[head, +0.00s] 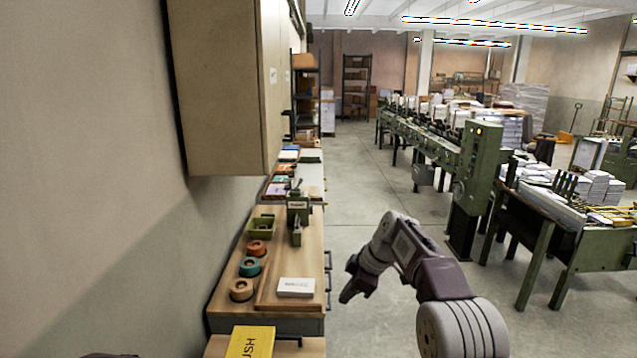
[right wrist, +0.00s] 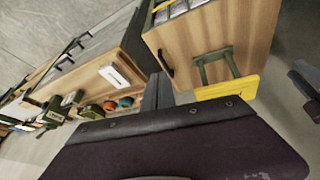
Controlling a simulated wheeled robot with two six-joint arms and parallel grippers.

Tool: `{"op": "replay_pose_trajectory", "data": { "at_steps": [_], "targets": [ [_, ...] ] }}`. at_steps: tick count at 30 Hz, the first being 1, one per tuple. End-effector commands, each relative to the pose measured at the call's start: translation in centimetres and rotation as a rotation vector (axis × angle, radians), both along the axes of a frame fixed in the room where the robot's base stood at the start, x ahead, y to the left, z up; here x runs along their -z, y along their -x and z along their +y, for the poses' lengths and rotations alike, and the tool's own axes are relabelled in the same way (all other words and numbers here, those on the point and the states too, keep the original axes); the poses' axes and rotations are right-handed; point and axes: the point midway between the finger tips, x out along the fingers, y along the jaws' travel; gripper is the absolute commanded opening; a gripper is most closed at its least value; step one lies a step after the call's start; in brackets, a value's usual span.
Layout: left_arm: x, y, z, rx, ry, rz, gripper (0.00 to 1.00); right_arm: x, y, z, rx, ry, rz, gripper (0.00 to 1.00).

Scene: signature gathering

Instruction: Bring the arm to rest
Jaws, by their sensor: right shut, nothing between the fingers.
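My right arm comes in from the lower right of the head view. Its gripper (head: 352,290) hangs in the air over the aisle floor, just right of the wooden bench, pointing down and left. The gripper is shut and holds nothing. The dark wrist body fills the bottom of the right wrist view, with the benches beyond it. At the bottom left of the head view only a dark sliver shows; my left gripper is not seen.
The wooden bench (head: 285,250) bears tape rolls (head: 250,266), a white box (head: 296,288) and a green tray (head: 261,228). A wall cabinet (head: 215,85) hangs above. A green machine (head: 480,165) stands right; the aisle floor (head: 375,185) is clear.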

Motion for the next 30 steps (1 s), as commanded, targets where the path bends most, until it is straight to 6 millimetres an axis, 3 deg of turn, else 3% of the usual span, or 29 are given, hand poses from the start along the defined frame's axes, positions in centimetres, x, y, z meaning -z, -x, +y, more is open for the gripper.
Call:
{"op": "replay_pose_trajectory", "data": {
  "at_steps": [5,9,14,18,21,23,26,30],
  "targets": [
    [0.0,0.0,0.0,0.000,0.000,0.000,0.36,-0.8,4.0,-1.8,0.095,0.033,0.048,0.00],
    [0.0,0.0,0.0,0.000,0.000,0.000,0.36,0.2,9.1,-3.9,0.259,0.067,0.120,0.00],
    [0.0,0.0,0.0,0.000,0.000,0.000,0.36,4.3,18.3,-7.1,0.568,0.118,0.240,0.00],
    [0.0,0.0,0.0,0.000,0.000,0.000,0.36,8.9,26.4,-9.3,0.855,0.153,0.335,0.00],
    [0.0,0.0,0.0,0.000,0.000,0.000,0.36,12.0,30.8,-10.3,1.051,0.171,0.398,0.00],
    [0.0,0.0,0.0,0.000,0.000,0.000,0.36,12.9,31.6,-10.6,1.157,0.156,0.405,0.00],
    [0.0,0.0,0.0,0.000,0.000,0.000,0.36,12.8,30.3,-10.8,1.280,0.100,0.377,0.00],
    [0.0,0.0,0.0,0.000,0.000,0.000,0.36,12.7,30.2,-10.7,1.341,0.079,0.382,0.00]
  ]
}}
